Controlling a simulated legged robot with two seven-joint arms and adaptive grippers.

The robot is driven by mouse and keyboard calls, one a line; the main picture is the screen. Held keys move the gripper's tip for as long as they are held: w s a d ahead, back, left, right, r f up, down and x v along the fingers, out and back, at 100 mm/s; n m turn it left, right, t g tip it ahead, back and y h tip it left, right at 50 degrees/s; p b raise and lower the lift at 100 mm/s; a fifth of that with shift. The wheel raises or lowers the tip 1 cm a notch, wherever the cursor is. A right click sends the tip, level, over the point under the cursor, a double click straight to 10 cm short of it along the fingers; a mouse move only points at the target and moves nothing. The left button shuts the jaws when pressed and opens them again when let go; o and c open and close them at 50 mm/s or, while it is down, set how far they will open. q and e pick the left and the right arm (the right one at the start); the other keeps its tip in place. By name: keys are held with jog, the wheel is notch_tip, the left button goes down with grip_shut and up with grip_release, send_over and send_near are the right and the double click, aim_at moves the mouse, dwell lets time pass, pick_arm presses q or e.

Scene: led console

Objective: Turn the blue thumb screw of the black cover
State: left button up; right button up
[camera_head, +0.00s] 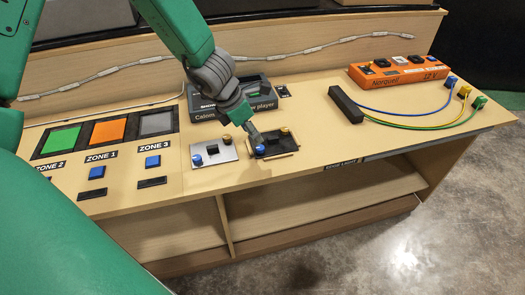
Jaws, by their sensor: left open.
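The black cover (275,148) lies on the wooden console top, near its front edge at the middle. Its blue thumb screw (260,150) is at the cover's left front corner, and a brass-coloured screw (285,131) is at its back right. My left gripper (254,138) reaches down from above, with its fingertips just over or at the blue thumb screw. It is open; the fingers are small and dark here, so I cannot tell whether they touch the screw. My right gripper is not in view.
A silver plate (222,155) with a blue and a brass-coloured knob sits just left of the cover. A black player box (262,104) stands behind. A black bar (346,104) with cables and an orange power box (400,75) are to the right. Zone buttons (97,172) are left.

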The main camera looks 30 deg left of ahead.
aim_at(260, 147)
pick_arm(q)
jog(key=x, duration=0.2)
jog(key=b+x, duration=0.1)
jog(key=x, duration=0.1)
jog(key=a+b+x, duration=0.1)
jog(key=x, duration=0.1)
jog(key=shift+f, duration=0.25)
jog(key=shift+w+d+f, duration=0.15)
jog(key=shift+d+f, duration=0.15)
jog(key=shift+d+r, duration=0.1)
jog(key=shift+d, duration=0.1)
grip_shut()
jog(key=shift+a, duration=0.2)
